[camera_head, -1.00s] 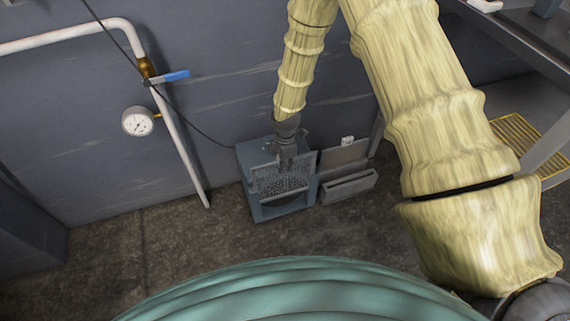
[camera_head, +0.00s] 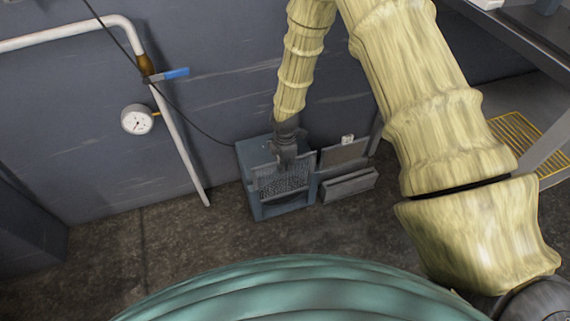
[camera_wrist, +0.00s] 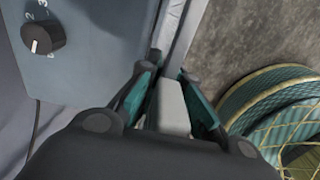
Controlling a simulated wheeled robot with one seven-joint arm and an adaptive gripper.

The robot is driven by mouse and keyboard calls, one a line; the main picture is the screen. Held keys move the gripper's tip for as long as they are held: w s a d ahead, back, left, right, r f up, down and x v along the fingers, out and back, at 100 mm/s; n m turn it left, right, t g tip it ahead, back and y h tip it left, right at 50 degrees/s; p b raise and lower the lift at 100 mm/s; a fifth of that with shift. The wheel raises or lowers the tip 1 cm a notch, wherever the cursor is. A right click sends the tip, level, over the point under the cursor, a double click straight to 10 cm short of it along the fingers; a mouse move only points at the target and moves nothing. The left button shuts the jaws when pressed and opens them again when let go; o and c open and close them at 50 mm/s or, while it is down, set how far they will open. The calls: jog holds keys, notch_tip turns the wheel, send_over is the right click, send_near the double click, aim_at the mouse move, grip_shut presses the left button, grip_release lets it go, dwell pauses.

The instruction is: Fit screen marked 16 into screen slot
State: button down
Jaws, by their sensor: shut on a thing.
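My gripper (camera_head: 285,158) points down at the top front of a blue-grey box-shaped machine (camera_head: 254,196) on the floor by the wall. It is shut on a grey perforated screen (camera_head: 283,184), which stands upright at the machine's front opening. In the wrist view, my gripper (camera_wrist: 172,80) is shut on a narrow grey piece (camera_wrist: 172,107), beside the machine's smooth panel (camera_wrist: 95,60). The number 16 cannot be read, and the slot is hidden. Whether the screen is fully seated cannot be told.
A grey panel with a white tag (camera_head: 345,154) and a grey tray (camera_head: 348,185) adjoin the machine's right side. A knob (camera_wrist: 42,36) is on the machine. Bare floor (camera_head: 170,240) lies in front.

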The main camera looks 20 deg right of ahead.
aim_at(285, 177)
jog(key=shift+f+b, duration=1.35)
jog(key=shift+f, duration=2.65)
dwell(4.0)
